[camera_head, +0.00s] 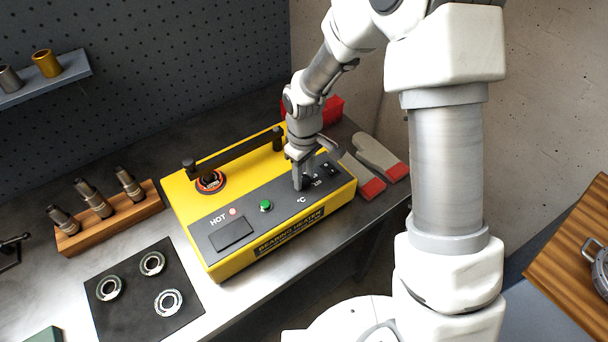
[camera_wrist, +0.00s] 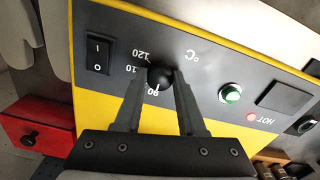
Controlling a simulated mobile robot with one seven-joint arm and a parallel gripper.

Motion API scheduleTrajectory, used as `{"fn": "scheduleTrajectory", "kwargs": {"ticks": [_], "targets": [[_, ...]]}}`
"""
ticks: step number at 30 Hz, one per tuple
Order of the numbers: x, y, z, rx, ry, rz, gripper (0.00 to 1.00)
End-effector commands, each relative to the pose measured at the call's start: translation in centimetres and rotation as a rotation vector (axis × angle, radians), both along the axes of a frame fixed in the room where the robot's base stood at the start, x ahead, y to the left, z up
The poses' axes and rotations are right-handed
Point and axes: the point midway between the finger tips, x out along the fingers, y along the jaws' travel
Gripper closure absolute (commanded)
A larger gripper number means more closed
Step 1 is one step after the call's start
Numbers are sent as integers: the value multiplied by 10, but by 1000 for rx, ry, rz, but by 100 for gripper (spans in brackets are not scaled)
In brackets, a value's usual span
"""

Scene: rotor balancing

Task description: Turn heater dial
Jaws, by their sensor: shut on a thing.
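The yellow bearing heater (camera_head: 215,262) stands on the metal bench with its dark control panel on top. The heater dial (camera_wrist: 160,76) is a round black knob with a white pointer line, among the printed numbers 90, 110 and 120 and a °C mark. My gripper (camera_wrist: 160,82) is shut on the dial, with one finger on each side of it. In the head view my gripper (camera_head: 299,186) reaches down onto the right part of the panel and hides the dial. The panel (camera_wrist: 205,60) also carries a rocker switch (camera_wrist: 98,54), a green button (camera_wrist: 230,93) and a red HOT lamp (camera_wrist: 251,117).
A black crossbar (camera_head: 235,155) runs along the heater's back, with a ring (camera_head: 210,182) at its left. Gloves (camera_head: 380,157) and a red box (camera_head: 332,109) lie to the right. A wooden block (camera_head: 110,222) and a dark mat (camera_head: 130,312) with bearings lie left.

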Motion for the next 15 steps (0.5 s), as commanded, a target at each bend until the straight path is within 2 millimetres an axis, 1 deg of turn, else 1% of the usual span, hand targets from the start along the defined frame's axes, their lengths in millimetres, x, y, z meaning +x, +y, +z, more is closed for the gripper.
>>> {"fn": "scheduleTrajectory", "kwargs": {"ticks": [8,9,13,15], "targets": [[1,0,1,0,-3,3,100],[1,0,1,0,-3,3,54],[1,0,1,1,-2,2,31],[0,0,1,0,-1,1,31]]}}
